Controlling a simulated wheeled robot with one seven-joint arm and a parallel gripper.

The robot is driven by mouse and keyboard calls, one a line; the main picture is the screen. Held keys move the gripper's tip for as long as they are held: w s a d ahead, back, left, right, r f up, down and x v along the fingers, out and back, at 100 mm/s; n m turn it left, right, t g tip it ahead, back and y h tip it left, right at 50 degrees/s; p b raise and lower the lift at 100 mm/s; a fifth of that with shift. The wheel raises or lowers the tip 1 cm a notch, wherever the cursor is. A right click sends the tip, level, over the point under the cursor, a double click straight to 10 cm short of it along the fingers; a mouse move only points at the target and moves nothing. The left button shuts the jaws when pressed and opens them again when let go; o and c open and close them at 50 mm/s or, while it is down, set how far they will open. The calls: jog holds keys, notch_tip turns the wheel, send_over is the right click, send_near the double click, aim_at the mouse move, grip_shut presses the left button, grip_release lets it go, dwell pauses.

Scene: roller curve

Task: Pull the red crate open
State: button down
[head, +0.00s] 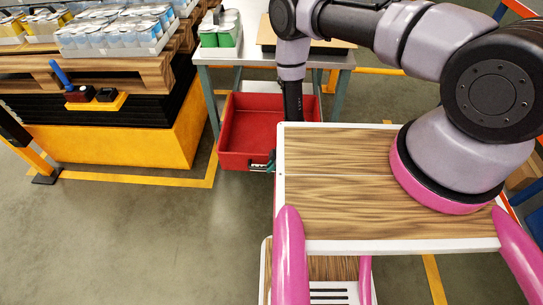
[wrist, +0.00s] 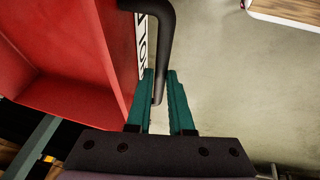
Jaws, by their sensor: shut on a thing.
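The red crate (head: 240,133) juts out from under the grey table, and its empty-looking inside shows from above. Its red wall fills the left of the wrist view (wrist: 70,60), with a white lettered label (wrist: 142,45) on its front. A black bar handle (wrist: 163,25) stands off that front. My gripper (wrist: 160,78) has its two green fingers on either side of the lower end of the handle, shut on it. In the head view my gripper (head: 264,164) is at the crate's front right corner, partly hidden by my wooden top.
The grey table (head: 212,52) above the crate carries green-based cans (head: 219,35) and a tray. A pallet stand (head: 150,130) with a yellow skirt is to the left. The floor (head: 150,230) in front of the crate is clear.

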jog(key=shift+s, duration=0.8)
jog(key=c, duration=0.8)
grip_release()
jog(key=shift+r, duration=0.1)
jog(key=v, duration=1)
jog(key=shift+r, duration=0.25)
jog(key=shift+d, duration=0.15)
